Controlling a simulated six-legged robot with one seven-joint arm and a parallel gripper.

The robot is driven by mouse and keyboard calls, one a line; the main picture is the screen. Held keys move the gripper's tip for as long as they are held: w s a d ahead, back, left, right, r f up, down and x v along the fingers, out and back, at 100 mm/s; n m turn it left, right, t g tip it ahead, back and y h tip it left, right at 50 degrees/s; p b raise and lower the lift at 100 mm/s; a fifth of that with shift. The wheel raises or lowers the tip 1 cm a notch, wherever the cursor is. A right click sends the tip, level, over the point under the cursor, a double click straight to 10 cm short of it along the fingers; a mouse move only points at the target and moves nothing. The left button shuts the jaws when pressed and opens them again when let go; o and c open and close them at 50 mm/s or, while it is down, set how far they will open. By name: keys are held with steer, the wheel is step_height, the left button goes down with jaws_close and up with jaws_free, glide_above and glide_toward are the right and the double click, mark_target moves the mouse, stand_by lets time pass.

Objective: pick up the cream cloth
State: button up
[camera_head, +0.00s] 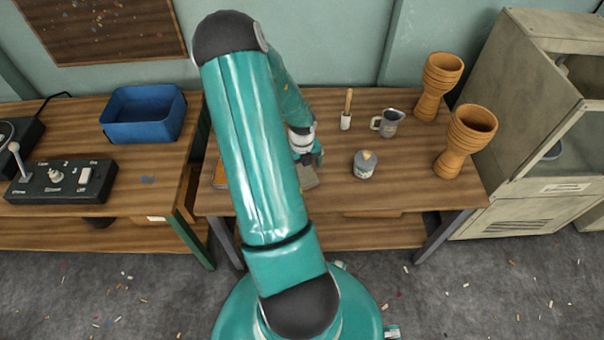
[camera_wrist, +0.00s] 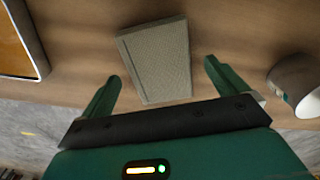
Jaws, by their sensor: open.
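The cream cloth (camera_wrist: 157,58) looks like a flat, folded, greyish-beige rectangle lying on the wooden workbench. In the head view, a part of the cloth (camera_head: 309,179) shows beside my arm, and the rest is hidden behind it. My gripper (camera_wrist: 161,72) is open and empty in the wrist view. Its two green fingers are spread, one to each side of the cloth's near part, with gaps between them and the cloth. In the head view, my gripper (camera_head: 309,158) is small and partly hidden by my arm, over the bench by the cloth.
A tin (camera_head: 364,165) stands right of the cloth; it also shows in the wrist view (camera_wrist: 291,75). An orange-faced item (camera_wrist: 14,48) lies to the left. A brush (camera_head: 347,112), a metal jug (camera_head: 388,122) and two goblet drums (camera_head: 466,140) stand farther right.

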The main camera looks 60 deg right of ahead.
steer(key=shift+f, duration=0.7)
steer(key=c, duration=1.1)
steer(key=shift+c, duration=0.2)
steer(key=shift+r, duration=0.1)
steer(key=shift+r, duration=0.55)
steer(key=s+a+r, duration=0.6)
steer(key=a+r, duration=0.5)
steer(key=a, duration=0.1)
steer(key=shift+s+a+r, duration=0.2)
steer(key=shift+a+r, duration=0.1)
steer(key=shift+r, duration=0.1)
